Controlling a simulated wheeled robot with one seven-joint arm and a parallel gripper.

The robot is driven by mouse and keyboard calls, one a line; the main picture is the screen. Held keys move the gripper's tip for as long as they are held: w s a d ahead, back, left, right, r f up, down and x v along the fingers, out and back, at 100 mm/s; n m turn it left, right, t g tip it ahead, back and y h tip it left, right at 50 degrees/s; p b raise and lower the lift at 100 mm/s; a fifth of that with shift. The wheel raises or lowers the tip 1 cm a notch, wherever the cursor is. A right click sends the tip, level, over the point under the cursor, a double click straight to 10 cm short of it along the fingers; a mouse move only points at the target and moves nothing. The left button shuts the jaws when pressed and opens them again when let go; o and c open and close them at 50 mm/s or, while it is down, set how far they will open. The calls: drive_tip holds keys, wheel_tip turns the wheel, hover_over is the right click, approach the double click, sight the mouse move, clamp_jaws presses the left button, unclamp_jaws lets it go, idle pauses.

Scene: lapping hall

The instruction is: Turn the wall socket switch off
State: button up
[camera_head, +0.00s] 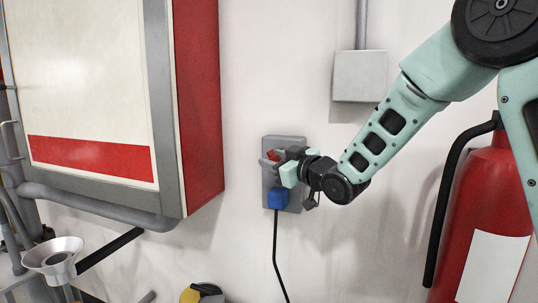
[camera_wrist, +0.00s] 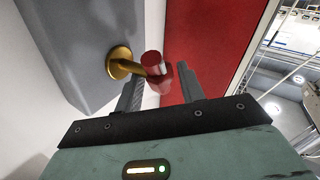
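The wall socket (camera_head: 297,143) is a grey box on the white wall in the head view, with a blue plug (camera_head: 277,198) in its lower part. Its switch is a lever with a red tip (camera_head: 272,155), partly hidden by my gripper (camera_head: 277,157). In the wrist view the switch shows a brass base and stem (camera_wrist: 119,63) and a red cap (camera_wrist: 153,63). My gripper (camera_wrist: 161,82) has its fingers apart, one on each side of the red cap. The gap looks wider than the cap; I cannot tell whether a finger touches it.
A red cabinet with a white front (camera_head: 90,80) juts out left of the socket. A grey junction box (camera_head: 360,76) is above right, and a red fire extinguisher (camera_head: 488,190) stands at right. A black cord (camera_head: 276,250) hangs below the plug. A funnel (camera_head: 54,256) is at lower left.

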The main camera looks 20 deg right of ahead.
drive_tip(key=shift+x, duration=1.25)
clamp_jaws()
